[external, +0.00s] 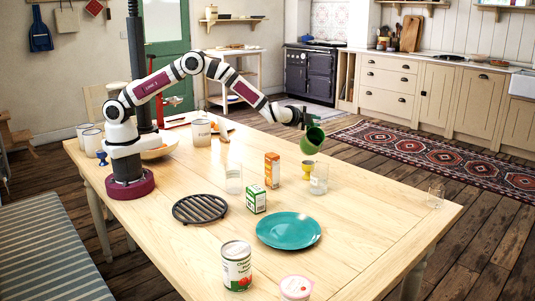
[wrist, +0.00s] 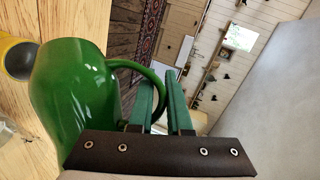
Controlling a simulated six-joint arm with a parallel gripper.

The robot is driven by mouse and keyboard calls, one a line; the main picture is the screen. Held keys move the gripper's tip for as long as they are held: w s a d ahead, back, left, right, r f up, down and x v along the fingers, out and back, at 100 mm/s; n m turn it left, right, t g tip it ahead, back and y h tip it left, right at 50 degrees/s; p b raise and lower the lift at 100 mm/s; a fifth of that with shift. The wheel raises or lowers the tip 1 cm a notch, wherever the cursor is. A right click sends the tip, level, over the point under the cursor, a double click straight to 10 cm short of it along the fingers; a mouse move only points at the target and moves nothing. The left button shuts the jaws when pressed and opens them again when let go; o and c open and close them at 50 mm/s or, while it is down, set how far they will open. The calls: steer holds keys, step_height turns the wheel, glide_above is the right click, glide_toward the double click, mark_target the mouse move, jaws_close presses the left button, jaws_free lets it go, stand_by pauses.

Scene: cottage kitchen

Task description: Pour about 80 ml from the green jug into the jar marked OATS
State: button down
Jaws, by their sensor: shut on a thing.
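The green jug (external: 311,142) hangs tilted in the air over the right part of the table in the external view. My gripper (external: 303,118) is shut on its handle. In the wrist view the jug (wrist: 75,95) fills the left side, and its handle loop meets my fingers (wrist: 165,98). No stream of liquid shows, and the jug's contents are hidden. A pale jar (external: 201,132) with dark lettering stands at the back of the table, far left of the jug. Its lettering is too small to read, so I cannot tell whether it says OATS.
A yellow cup (external: 308,169) and a clear glass (external: 319,179) stand below the jug. An orange carton (external: 272,169), another glass (external: 234,179) and a green box (external: 256,199) are nearby. A teal plate (external: 288,231), trivet (external: 201,209) and can (external: 237,265) lie toward the front.

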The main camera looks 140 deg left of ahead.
stand_by(0.6)
steer(key=s+a+f+n+t+h+p, duration=0.4)
steer(key=s+f+h+p, duration=0.1)
steer(key=f+p, duration=0.1)
steer(key=shift+s+f+n, duration=0.15)
steer(key=shift+f+n, duration=0.15)
steer(key=shift+f, duration=0.05)
steer(key=shift+p, duration=0.3)
stand_by(0.9)
